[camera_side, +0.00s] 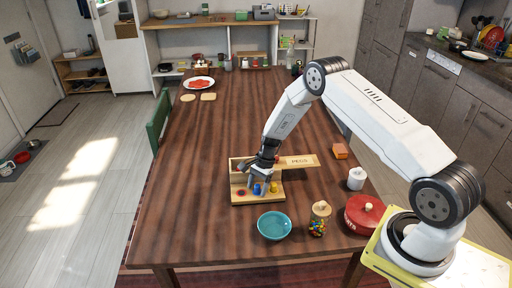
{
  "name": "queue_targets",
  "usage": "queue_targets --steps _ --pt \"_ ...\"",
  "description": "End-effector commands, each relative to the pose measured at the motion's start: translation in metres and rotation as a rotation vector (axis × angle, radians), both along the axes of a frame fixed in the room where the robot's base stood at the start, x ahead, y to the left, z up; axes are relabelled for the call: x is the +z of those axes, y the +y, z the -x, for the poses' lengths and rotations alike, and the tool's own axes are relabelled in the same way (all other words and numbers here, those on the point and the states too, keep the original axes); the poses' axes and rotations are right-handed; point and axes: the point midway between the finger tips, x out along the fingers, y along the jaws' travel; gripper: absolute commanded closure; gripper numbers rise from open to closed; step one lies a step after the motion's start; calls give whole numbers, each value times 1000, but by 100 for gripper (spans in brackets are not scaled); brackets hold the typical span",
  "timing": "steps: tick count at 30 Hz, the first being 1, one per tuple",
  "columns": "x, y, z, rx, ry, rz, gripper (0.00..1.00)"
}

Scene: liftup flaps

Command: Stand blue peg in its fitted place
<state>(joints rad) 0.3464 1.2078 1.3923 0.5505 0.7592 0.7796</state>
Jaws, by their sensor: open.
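A wooden peg box (243,200) sits on the table below my arm, with a flap labelled PEGS (300,161) lying out to its right. The blue peg (257,189) stands at the front of the box, between a red spot (241,193) on the left and a yellow peg (274,187) on the right. My gripper (258,183) points down over the box, open, with its fingertips at the blue peg. I cannot tell whether they touch it. The gripper hides part of the box's middle and back, and whether the blue peg is seated is too small to tell.
In front of the box stand a teal bowl (274,226) and a jar of coloured sweets (319,219). To the right are a red lidded pot (364,214), a white jar (356,178) and an orange block (340,151). The table (190,170) left of the box is clear.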

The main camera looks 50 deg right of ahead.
Motion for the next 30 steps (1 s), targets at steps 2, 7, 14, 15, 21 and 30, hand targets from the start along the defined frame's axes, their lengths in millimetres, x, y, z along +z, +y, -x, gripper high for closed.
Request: queue_targets --steps 2,7,14,15,21,30 --pt "0 0 0 0 0 0 28" --pt "0 0 0 0 0 0 28" --pt "0 0 0 0 1 0 69" --pt "0 0 0 0 1 0 82" --pt "0 0 0 0 1 0 100" --pt "2 0 0 0 1 0 100"
